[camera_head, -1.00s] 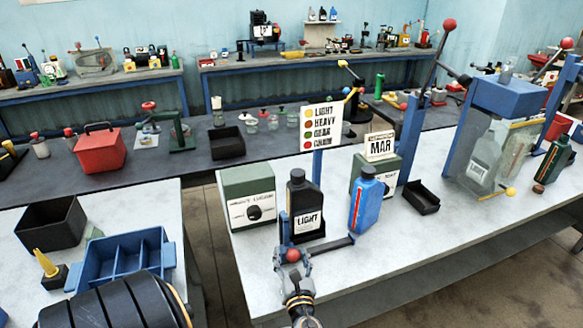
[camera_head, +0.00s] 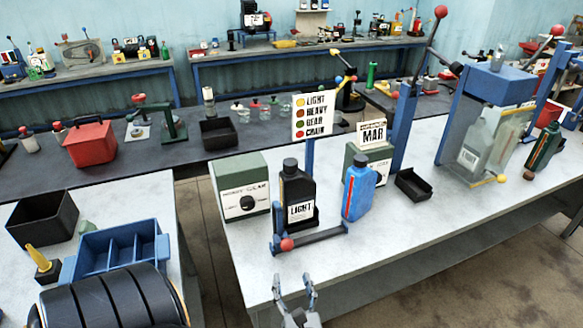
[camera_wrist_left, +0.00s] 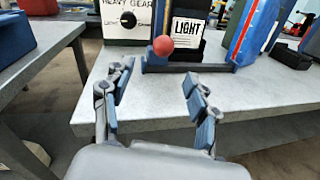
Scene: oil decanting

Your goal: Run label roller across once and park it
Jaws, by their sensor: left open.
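The label roller (camera_head: 316,236) is a low dark bar on a blue frame at the front of the right bench, with a red ball knob (camera_head: 287,244) at its left end. It also shows in the left wrist view (camera_wrist_left: 190,68), with the knob (camera_wrist_left: 163,45). A black bottle (camera_head: 297,190) with a white LIGHT label stands upright just behind the roller; a blue bottle (camera_head: 358,190) stands to its right. My left gripper (camera_head: 295,283) is open and empty at the bench's front edge, apart from the knob, its fingers (camera_wrist_left: 160,78) pointing at the roller. My right gripper is out of view.
A green box with a dial (camera_head: 240,186) stands left of the black bottle. A sign board (camera_head: 312,115) stands behind, and a small black tray (camera_head: 413,185) sits at right. The bench top (camera_head: 400,222) in front of the tray is clear.

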